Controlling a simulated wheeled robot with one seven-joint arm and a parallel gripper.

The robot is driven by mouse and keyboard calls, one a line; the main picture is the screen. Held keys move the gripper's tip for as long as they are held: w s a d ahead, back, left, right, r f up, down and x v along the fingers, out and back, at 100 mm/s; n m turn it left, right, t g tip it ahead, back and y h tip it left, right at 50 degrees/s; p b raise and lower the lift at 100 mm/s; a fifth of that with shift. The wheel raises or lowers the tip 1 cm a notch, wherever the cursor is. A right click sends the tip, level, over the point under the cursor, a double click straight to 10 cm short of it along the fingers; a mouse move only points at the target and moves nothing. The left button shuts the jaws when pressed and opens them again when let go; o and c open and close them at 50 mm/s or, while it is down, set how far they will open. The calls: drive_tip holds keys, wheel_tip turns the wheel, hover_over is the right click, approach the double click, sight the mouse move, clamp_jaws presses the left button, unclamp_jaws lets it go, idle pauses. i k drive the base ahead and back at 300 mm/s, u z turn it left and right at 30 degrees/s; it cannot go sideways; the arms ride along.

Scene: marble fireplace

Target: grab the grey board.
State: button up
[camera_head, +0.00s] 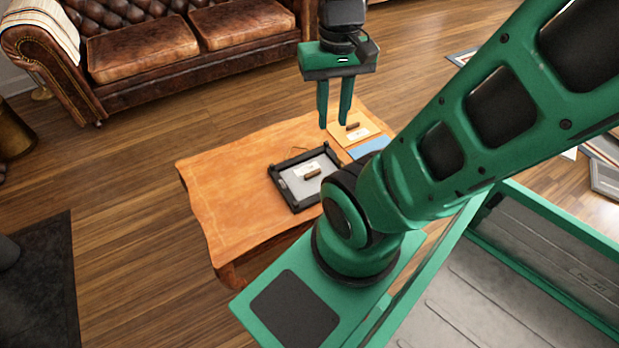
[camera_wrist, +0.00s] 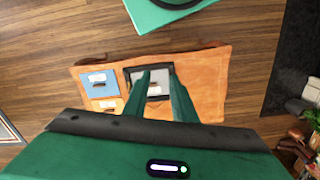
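The grey board (camera_head: 296,187) lies in a black-rimmed tray (camera_head: 281,194) on the wooden table (camera_head: 225,175). It carries a white label and a small brown handle. My gripper (camera_head: 334,124) is open and empty, pointing down above the far part of the table, up and apart from the board. In the wrist view the grey board (camera_wrist: 158,90) shows between my open fingers (camera_wrist: 159,76), with its sides partly hidden by them. The tray's rim (camera_wrist: 148,68) shows beyond it.
A yellow-orange board (camera_head: 342,137) and a blue board (camera_head: 370,147) lie on the table beside the tray. My arm covers the table's right part. A leather sofa (camera_head: 150,45) stands at the back left. The table's left part is bare.

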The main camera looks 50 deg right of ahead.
sight(304, 180)
drive_tip(key=k, duration=1.1)
drive_tip(key=z, duration=0.7)
drive_tip(key=i, duration=1)
drive_tip(key=z, duration=0.4)
